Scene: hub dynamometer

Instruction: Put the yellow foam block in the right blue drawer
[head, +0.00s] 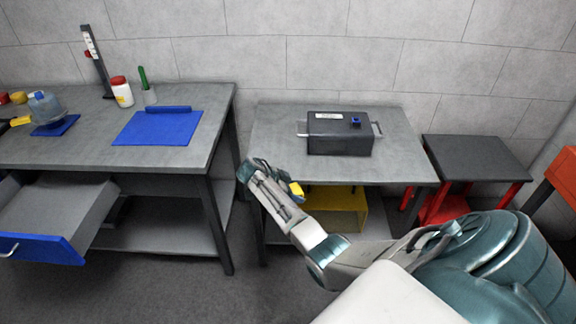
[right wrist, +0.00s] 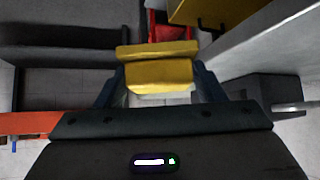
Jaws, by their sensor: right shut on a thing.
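The yellow foam block (right wrist: 158,72) is between the fingers of my right gripper (right wrist: 158,88) in the right wrist view. That gripper is shut on it. In the head view my right gripper (head: 275,185) is in front of the middle table's near edge, and a small part of the yellow block (head: 297,189) shows beside it. A blue-fronted drawer (head: 42,243) is pulled out under the left workbench at the lower left; the part of its inside that shows looks empty. My left gripper is not in view.
The left workbench (head: 215,105) holds a blue mat (head: 150,129), a white bottle (head: 122,93) and other items. The middle table (head: 270,130) carries a dark box (head: 340,137); a yellow open box (head: 345,205) is under it. A dark-topped red stand (head: 475,160) is to the right.

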